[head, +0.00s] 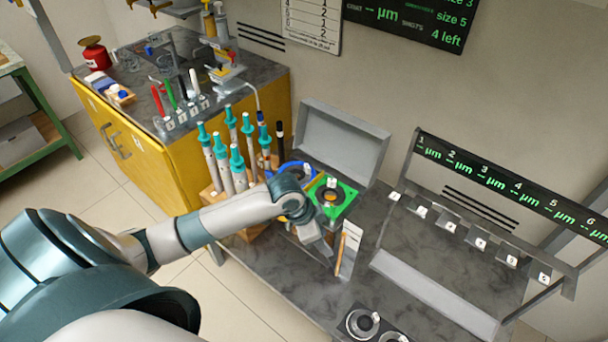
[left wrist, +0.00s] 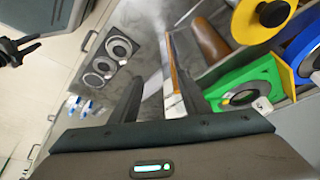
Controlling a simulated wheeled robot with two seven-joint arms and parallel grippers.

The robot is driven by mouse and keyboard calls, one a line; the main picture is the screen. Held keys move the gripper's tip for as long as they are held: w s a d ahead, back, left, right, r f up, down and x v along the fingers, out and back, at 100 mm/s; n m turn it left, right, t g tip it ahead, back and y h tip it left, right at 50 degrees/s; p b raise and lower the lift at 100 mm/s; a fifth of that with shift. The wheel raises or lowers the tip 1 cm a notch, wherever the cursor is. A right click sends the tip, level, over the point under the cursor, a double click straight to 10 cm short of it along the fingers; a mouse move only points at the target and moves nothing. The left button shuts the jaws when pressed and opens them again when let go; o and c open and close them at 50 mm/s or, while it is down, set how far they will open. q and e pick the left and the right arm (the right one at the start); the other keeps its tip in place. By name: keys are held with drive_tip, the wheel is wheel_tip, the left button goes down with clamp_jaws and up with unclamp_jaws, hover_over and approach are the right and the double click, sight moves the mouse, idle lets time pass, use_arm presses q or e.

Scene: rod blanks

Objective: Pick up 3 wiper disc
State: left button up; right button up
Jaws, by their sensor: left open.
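Coloured disc pieces stand at the back of the bench: a green square piece with a round dark centre (head: 343,206), also in the left wrist view (left wrist: 232,80), a blue one (left wrist: 303,50) and a yellow one (left wrist: 247,22). The small number labels are too blurred to read surely, so I cannot tell which is disc 3. My left gripper (left wrist: 158,98) is open, just in front of these pieces. A thin upright board with an orange and white edge (left wrist: 174,78) shows between its fingers, apparently ungripped. A dark forked shape at the wrist view's left edge may be my right gripper.
A grey open-lidded box (head: 342,143) is behind. A black plate with rings (left wrist: 108,58) lies near the front edge. A numbered rack (head: 480,243) is at right. Bench between is partly clear.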

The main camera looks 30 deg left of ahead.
use_arm(q)
drive_tip(key=w+a+r, duration=0.6)
drive_tip(key=a+r, duration=0.4)
drive_tip(key=a, duration=0.1)
drive_tip(key=w+a+r+n, duration=0.1)
drive_tip(key=w+a+r, duration=0.5)
drive_tip(key=a+r, duration=0.4)
drive_tip(key=shift+w+a+n+y, duration=0.3)
drive_tip(key=shift+w+a, duration=0.05)
drive_tip(key=shift+a, duration=0.25)
use_arm(e)
drive_tip(key=shift+a, duration=0.35)
use_arm(q)
drive_tip(key=p+x, duration=0.3)
drive_tip(key=x, duration=0.9)
drive_tip(key=shift+w, duration=0.15)
use_arm(e)
drive_tip(key=s+d+g, duration=0.2)
drive_tip(key=s+d, duration=0.1)
drive_tip(key=s, duration=0.4)
drive_tip(key=shift+s+r+h, duration=0.3)
drive_tip(key=shift+s+r, duration=0.05)
drive_tip(key=shift+r, duration=0.1)
use_arm(q)
drive_tip(key=shift+f, duration=0.1)
use_arm(e)
drive_tip(key=shift+a, duration=0.1)
